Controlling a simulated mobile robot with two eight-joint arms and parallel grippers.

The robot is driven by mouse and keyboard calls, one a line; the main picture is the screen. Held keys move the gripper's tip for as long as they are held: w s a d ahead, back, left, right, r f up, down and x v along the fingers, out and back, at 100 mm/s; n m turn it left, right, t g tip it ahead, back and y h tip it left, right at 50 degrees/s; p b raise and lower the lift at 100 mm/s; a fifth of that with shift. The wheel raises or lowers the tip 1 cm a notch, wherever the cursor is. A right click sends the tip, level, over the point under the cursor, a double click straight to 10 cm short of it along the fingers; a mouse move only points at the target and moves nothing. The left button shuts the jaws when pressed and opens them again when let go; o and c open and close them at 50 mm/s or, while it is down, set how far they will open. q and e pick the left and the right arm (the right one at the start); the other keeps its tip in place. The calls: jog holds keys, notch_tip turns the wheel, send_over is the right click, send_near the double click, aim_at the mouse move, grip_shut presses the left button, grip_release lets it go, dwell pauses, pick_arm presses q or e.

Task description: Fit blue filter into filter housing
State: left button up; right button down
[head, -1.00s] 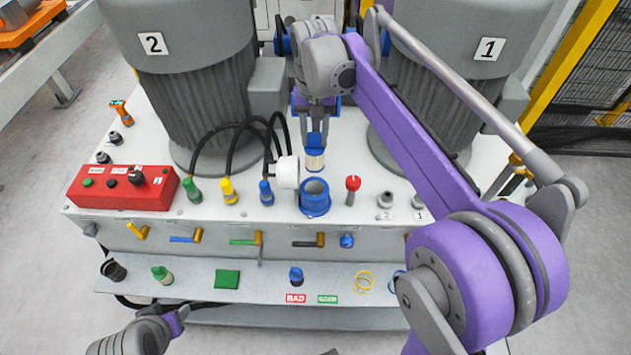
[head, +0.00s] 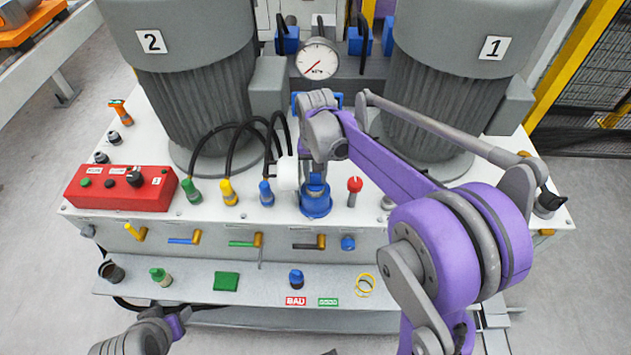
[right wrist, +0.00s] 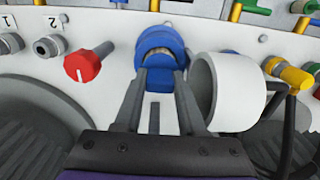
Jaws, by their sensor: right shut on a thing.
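The blue filter (head: 316,179) is between the fingers of my right gripper (head: 316,173), which is shut on it. The blue filter housing (head: 316,206) stands on the white bench top, directly under the filter. In the right wrist view the filter's blue cap (right wrist: 160,78) is between the fingertips, at the mouth of the blue housing (right wrist: 158,40). A strip of the pale filter body shows there, so the filter looks at least partly inside the housing. How deep it sits is hidden.
A white cylinder (head: 288,174) stands close to the housing's left side. A red knob (head: 354,186) is to its right. Two large grey motors (head: 205,110) rise behind. Coloured valves line the front, above a shelf (head: 200,295) with loose parts.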

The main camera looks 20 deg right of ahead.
aim_at(315, 183)
jog(key=shift+f, duration=1.45)
jog(key=shift+f, duration=0.2)
jog(key=c, duration=0.8)
grip_release()
jog(key=shift+o, duration=0.2)
jog(key=shift+r, duration=0.15)
